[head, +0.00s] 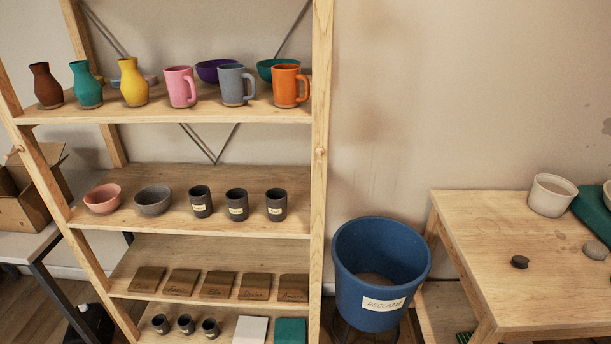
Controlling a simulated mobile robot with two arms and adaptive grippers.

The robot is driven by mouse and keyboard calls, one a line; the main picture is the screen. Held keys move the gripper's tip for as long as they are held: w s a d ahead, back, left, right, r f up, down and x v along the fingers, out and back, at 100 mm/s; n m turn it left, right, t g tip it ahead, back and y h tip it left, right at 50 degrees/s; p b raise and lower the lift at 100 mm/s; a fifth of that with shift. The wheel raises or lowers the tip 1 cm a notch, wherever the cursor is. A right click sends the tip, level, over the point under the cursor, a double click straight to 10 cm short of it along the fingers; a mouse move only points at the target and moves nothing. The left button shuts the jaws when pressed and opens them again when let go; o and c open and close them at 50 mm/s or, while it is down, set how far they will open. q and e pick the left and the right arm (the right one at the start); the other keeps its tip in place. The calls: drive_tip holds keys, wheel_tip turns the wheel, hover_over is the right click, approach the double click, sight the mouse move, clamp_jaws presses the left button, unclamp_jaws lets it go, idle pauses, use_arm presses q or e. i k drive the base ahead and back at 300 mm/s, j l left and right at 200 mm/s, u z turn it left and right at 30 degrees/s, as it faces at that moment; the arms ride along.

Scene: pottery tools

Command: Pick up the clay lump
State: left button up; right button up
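Two small lumps lie on the wooden table at the right. One is dark grey, almost black, a flattened lump (519,262) left of the middle of the visible tabletop. The other is a paler grey-brown lump (595,250) farther right, near the picture's edge. I cannot tell for sure which of them is the clay lump. Neither of my grippers is in view, and nothing touches either lump.
The wooden table (480,230) also bears a white cup (551,195) and a teal board (592,214). A blue bucket (350,290) labelled "RECLAIM" stands left of it. A wooden shelf (321,130) with vases, mugs, bowls and cups fills the left. The tabletop's front left is clear.

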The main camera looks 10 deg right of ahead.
sight(521, 261)
drive_tip(key=z, duration=1.8)
drive_tip(key=i+l, duration=0.15)
drive_tip(key=i+l+z, duration=0.05)
